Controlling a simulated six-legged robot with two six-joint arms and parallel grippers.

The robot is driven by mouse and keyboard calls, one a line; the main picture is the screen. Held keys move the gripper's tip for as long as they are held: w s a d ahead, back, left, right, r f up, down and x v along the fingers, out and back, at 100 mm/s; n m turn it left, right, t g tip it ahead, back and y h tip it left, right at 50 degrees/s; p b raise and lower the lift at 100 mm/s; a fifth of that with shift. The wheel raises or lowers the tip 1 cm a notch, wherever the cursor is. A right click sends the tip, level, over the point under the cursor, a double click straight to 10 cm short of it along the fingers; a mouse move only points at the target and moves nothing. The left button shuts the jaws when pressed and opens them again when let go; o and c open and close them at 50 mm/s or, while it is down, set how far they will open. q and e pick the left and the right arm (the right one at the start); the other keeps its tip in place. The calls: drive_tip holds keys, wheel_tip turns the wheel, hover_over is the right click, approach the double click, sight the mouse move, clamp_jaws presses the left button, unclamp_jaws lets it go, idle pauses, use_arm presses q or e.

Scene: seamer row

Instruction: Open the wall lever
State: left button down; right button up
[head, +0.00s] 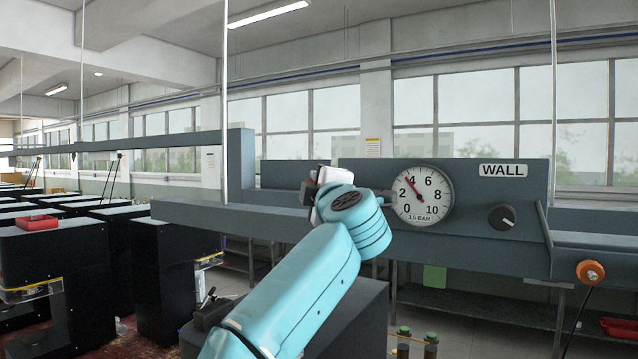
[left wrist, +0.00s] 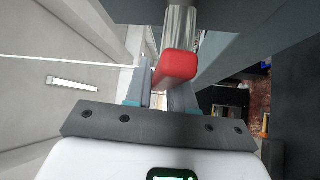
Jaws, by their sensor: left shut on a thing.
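The grey panel (head: 470,180) carries a plate marked WALL (head: 503,170), a round gauge (head: 423,194) labelled 3.5 BAR and a black knob (head: 502,217). My left gripper (head: 309,190) is in front of the panel's left part, left of the gauge. In the left wrist view, my left gripper (left wrist: 163,90) is shut on a red handle (left wrist: 177,65) on a metallic shaft (left wrist: 179,28); I take it for the wall lever. My right gripper is in neither view.
An orange knob (head: 590,272) with a black rod stands at the right end of the panel. A long grey rail (head: 265,221) runs to the left of my gripper. Black machines (head: 62,260) stand in rows at the left, one holding a red tray (head: 38,223).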

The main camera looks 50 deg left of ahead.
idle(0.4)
use_arm(q)
drive_tip(key=c, duration=1)
unclamp_jaws()
drive_tip(key=shift+c, duration=0.2)
drive_tip(key=b+v, duration=0.6)
drive_tip(key=v, duration=1)
drive_tip(key=shift+d+b, duration=0.15)
drive_tip(key=shift+b, duration=0.15)
drive_tip(key=shift+f, duration=0.1)
